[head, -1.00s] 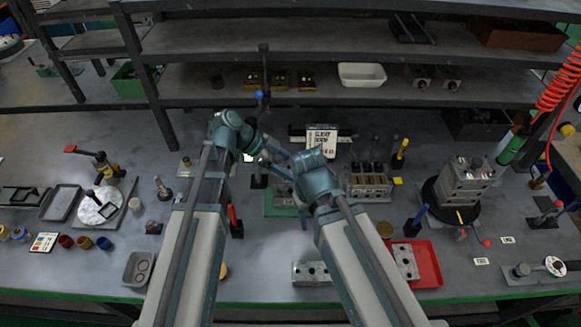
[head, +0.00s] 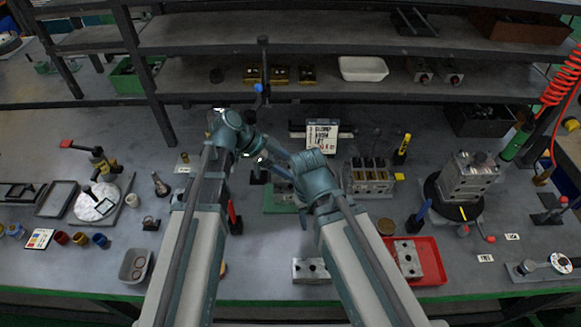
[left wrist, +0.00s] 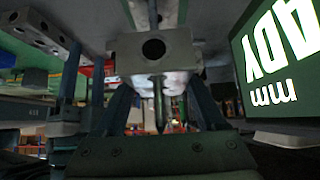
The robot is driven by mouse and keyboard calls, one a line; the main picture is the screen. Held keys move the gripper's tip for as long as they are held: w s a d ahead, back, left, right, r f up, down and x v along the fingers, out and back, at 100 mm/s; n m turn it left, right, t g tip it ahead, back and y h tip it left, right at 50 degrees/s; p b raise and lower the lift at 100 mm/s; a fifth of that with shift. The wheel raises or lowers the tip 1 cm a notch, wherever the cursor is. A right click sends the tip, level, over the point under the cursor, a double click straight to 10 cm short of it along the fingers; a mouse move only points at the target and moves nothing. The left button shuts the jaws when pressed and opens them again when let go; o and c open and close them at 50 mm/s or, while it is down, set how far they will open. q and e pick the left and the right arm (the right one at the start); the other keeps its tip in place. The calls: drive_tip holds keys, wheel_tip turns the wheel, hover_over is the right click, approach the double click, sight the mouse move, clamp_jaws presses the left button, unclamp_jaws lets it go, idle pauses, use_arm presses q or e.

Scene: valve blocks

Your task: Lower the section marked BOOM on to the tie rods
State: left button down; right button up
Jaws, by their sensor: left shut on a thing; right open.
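My left gripper (left wrist: 160,95) is shut on a grey metal section (left wrist: 188,57) with a round dark hole in its face. No BOOM marking is readable on it. In the head view a green base (head: 280,199) lies under my arms, which hide the held section and most of the rods. My right gripper (head: 301,212) is open, beside the green base, its fingers partly hidden.
A card (head: 322,137) with CLAMP and BOOM stands behind. A rack of sections (head: 370,178) is right of my arms. A red tray (head: 431,262) holds a block, and another block (head: 311,269) lies at the front. A stacked valve block (head: 468,175) stands far right.

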use_arm(q)
drive_tip(key=shift+f+b, duration=1.15)
drive_tip(key=shift+f, duration=0.1)
use_arm(e)
drive_tip(key=shift+f, duration=1.25)
use_arm(q)
unclamp_jaws()
drive_tip(key=shift+r, duration=0.1)
drive_tip(key=shift+w+a+r, duration=0.1)
use_arm(e)
drive_tip(key=shift+r, duration=0.2)
use_arm(q)
drive_tip(key=p+v, duration=0.9)
drive_tip(key=v, duration=0.2)
drive_tip(key=shift+a+r, duration=0.2)
drive_tip(key=shift+r, duration=0.15)
drive_tip(key=shift+p+v, duration=0.45)
drive_tip(key=shift+v, duration=0.45)
use_arm(e)
wheel_tip(320, 180, up, 10)
drive_tip(key=shift+f, duration=0.25)
